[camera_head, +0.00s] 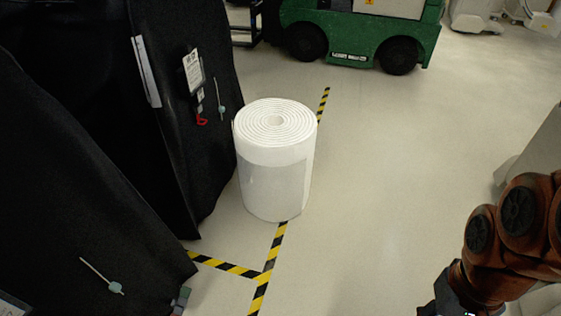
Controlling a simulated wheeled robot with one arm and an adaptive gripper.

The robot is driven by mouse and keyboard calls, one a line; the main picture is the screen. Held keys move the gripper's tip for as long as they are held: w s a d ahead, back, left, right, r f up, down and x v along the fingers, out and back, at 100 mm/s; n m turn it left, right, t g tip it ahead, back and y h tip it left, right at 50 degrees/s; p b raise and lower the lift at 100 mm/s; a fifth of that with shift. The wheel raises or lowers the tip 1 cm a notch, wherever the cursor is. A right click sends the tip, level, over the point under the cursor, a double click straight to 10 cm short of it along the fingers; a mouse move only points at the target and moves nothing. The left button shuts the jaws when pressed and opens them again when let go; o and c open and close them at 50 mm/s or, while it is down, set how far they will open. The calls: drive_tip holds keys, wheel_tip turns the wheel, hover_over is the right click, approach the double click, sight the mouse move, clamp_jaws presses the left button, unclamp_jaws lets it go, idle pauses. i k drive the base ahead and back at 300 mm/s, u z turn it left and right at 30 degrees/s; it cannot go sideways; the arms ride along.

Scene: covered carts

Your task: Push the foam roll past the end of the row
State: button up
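The foam roll (277,180) is a white upright cylinder with a spiral top. It stands on the floor in the middle of the view, on the black-and-yellow tape line and close to the right side of the black covered carts (185,110). I cannot tell whether it touches the nearest cover. My brown arm shows at the lower right, with a dark part at the bottom edge, well apart from the roll. My gripper's fingers are not visible.
Black-and-yellow floor tape (264,270) runs beside the carts, with a branch to the left. A green vehicle (365,35) with black wheels stands at the back. The floor right of the roll is clear. A pale object (535,145) stands at the right edge.

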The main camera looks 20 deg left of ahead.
sight(275, 138)
drive_tip(key=u, duration=1.05)
drive_tip(key=i, duration=0.4)
drive_tip(key=u, duration=1.25)
